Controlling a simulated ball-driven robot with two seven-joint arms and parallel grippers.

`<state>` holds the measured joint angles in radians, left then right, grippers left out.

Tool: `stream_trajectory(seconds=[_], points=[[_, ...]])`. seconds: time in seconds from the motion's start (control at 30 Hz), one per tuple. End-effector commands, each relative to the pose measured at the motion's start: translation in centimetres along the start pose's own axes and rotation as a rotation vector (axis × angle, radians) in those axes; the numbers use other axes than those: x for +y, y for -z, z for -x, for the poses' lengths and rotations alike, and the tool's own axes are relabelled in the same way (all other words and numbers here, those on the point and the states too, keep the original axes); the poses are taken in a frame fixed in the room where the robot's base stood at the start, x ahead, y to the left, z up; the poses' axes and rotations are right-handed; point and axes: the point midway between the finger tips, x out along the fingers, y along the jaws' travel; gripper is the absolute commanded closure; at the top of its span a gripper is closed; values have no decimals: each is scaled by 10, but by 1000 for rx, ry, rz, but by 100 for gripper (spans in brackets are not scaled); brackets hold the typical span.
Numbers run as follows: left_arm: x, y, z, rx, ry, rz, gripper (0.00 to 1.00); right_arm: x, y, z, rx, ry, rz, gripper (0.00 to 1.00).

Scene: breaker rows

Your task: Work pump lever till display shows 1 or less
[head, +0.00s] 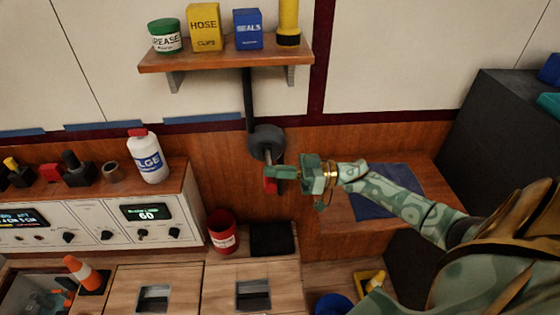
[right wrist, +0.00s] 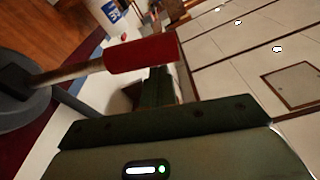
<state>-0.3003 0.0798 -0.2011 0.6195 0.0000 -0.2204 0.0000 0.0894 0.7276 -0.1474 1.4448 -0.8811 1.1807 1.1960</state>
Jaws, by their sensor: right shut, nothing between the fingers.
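The pump lever has a dark round hub (head: 266,142) on the wooden wall panel and a red grip (head: 270,185) hanging low below it. In the right wrist view the red grip (right wrist: 141,55) sits at the end of a metal rod, close to the fingers. My right gripper (head: 278,174) is shut and empty beside the red grip, partly covering the lever; I cannot tell whether they touch. A display (head: 147,213) on the white console reads 60 in green. My left gripper is not in view.
A shelf (head: 220,57) with a grease tub and boxes is above the lever. A red can (head: 222,231) and a black pad (head: 272,239) lie below. A white bottle (head: 148,157) stands left. A blue cloth (head: 388,192) lies on the bench right, under my arm.

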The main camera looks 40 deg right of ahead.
Motion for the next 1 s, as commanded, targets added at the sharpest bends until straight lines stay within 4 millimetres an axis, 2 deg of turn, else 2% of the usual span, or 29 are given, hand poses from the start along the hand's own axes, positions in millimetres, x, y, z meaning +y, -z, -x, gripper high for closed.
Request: stream_trajectory(seconds=[0.47, 0.73, 0.87, 1.0], points=[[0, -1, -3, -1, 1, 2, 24, 0, -8, 3, 0, 1, 8, 100], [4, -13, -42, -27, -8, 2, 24, 3, -61, 10, -4, 34, 237, 100], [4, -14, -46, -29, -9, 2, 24, 4, -72, 12, -2, 35, 252, 100], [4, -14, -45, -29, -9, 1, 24, 4, -72, 12, -1, 35, 254, 100]])
